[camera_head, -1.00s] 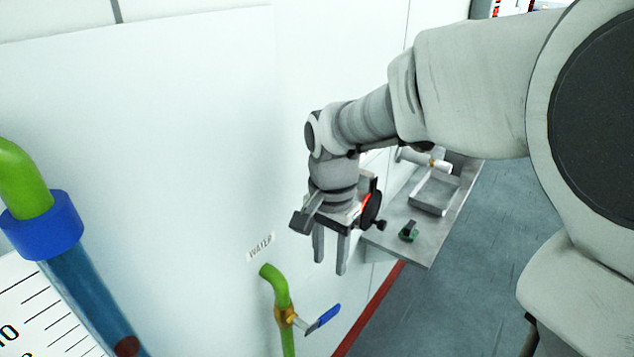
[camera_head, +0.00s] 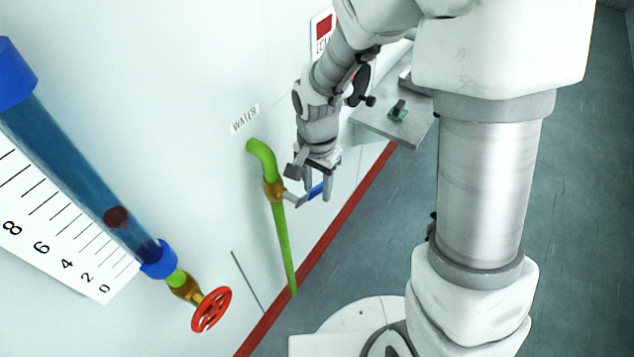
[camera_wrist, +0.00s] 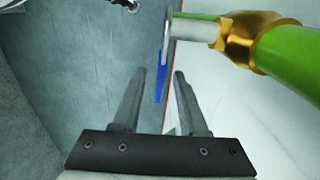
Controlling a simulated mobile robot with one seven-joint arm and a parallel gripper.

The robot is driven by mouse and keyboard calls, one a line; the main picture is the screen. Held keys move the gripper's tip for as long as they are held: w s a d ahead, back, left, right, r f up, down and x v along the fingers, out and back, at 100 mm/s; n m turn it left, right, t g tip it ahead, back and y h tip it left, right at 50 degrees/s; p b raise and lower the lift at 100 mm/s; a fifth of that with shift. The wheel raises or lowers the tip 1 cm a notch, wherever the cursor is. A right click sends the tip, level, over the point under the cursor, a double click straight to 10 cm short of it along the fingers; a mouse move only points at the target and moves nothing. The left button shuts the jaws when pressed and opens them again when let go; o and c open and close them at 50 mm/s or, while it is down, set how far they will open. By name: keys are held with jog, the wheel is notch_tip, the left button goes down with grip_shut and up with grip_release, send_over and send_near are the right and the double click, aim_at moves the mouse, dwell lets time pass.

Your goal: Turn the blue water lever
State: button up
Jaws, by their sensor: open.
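The blue water lever (camera_head: 315,191) sticks out to the right from a brass valve (camera_head: 273,190) on a green pipe (camera_head: 281,240) below the WATER label (camera_head: 245,119). My gripper (camera_head: 314,196) is open at the lever, with its fingers pointing down. In the wrist view the blue lever (camera_wrist: 160,84) lies between the two finger lines of my gripper (camera_wrist: 161,72), nearer the middle of the gap. Its metal shank and the brass valve (camera_wrist: 243,38) show at the upper right. I cannot tell whether a finger touches the lever.
A blue-tinted tube (camera_head: 85,165) with a scale (camera_head: 50,228) and a red handwheel (camera_head: 211,310) stand at the left. Open floor (camera_head: 365,230) lies right of the wall.

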grip_shut()
dwell(1.5)
